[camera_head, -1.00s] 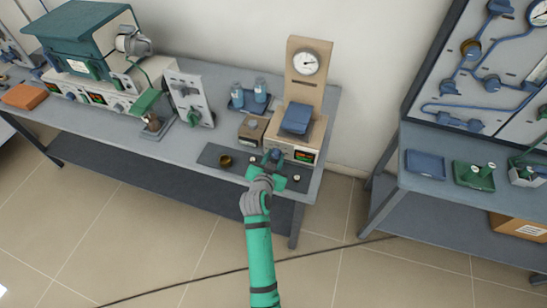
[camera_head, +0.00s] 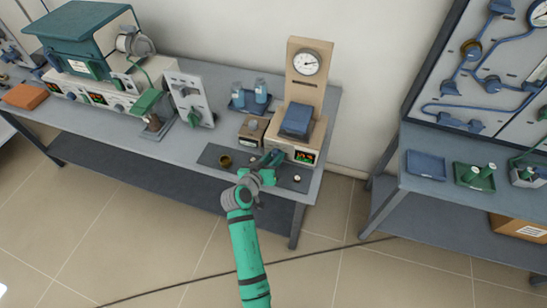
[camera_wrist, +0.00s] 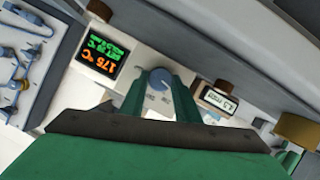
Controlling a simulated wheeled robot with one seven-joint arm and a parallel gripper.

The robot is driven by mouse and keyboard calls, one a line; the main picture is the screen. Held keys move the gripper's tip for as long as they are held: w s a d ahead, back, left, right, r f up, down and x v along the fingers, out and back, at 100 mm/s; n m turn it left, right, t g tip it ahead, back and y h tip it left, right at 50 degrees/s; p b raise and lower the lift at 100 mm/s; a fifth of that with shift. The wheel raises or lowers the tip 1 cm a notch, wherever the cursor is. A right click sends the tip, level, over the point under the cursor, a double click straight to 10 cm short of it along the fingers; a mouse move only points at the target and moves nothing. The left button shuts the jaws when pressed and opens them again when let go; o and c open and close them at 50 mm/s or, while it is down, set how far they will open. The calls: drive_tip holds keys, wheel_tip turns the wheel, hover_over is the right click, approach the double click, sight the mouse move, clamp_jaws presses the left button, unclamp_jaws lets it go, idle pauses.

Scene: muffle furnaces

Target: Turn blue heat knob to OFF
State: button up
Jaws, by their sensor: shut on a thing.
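The blue heat knob (camera_wrist: 160,78) is on the pale front panel of the beige unit with a dial gauge (camera_head: 294,140). In the wrist view it sits between the two green fingers of my gripper (camera_wrist: 161,98), which is shut on it. A pale plate with small marks shows just below the knob. Next to it a dark display (camera_wrist: 100,52) shows 175 °C in orange and smaller green text. In the head view my gripper (camera_head: 271,160) reaches the unit's front from below, and the knob is mostly covered. Which mark the knob points to I cannot tell.
A small brown-topped box (camera_head: 252,130) stands left of the unit. A blue block (camera_head: 297,121) rests on the unit. Another bench (camera_head: 450,195) with trays stands to the right, across open floor.

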drive_tip(key=shift+a+f+n+h, duration=0.1)
drive_tip(key=shift+a+n+h, duration=0.1)
drive_tip(key=shift+n+h, duration=0.45)
drive_tip(key=shift+w+d+n, duration=0.1)
drive_tip(key=shift+n, duration=0.25)
drive_tip(key=shift+a, duration=0.3)
drive_tip(key=o, duration=1)
drive_tip(key=shift+d, duration=0.1)
drive_tip(key=shift+o, duration=0.2)
drive_tip(key=shift+d, duration=0.15)
drive_tip(key=v, duration=1)
drive_tip(key=shift+s+a, duration=0.25)
drive_tip(key=shift+s, duration=0.15)
